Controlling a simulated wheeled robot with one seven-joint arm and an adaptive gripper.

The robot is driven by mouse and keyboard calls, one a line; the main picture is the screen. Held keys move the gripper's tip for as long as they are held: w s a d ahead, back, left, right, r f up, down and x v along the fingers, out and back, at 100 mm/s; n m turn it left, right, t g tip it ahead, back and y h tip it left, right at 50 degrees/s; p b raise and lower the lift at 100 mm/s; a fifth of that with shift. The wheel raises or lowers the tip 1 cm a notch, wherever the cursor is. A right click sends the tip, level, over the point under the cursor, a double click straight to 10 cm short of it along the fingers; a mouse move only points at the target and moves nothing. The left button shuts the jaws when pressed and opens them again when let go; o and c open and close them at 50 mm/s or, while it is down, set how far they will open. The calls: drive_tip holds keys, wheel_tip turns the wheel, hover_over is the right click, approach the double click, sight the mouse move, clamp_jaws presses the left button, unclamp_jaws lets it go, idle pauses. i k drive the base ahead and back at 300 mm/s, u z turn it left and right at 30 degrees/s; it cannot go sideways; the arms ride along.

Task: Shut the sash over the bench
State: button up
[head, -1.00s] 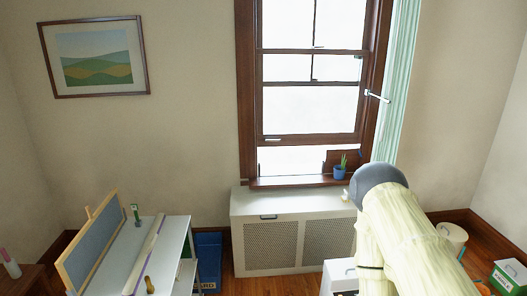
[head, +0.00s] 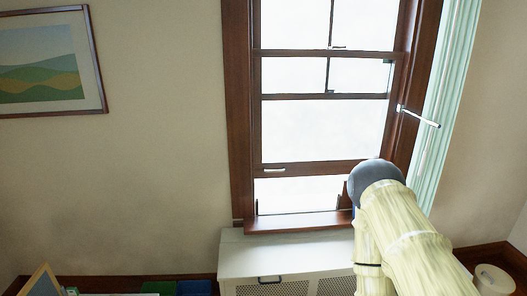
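The window's lower sash (head: 310,168) is raised in its dark wooden frame. A bright open gap shows between its bottom rail and the wooden sill (head: 290,223). A small pale pull (head: 274,170) sits at the left of the bottom rail. The bench is seemingly the white cabinet (head: 265,256) with mesh panels under the sill. My arm rises at the right and covers the right end of the sill and gap. My gripper is not in view, so its state and any contact with the sash are hidden.
A pale green curtain (head: 452,105) hangs right of the window, with a metal rod (head: 418,116) projecting near it. A framed picture (head: 45,65) hangs left. A cream bin (head: 493,280) stands at lower right. The wall between picture and window is bare.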

sight(341, 166)
drive_tip(key=i, duration=2.4)
drive_tip(key=z, duration=1.1)
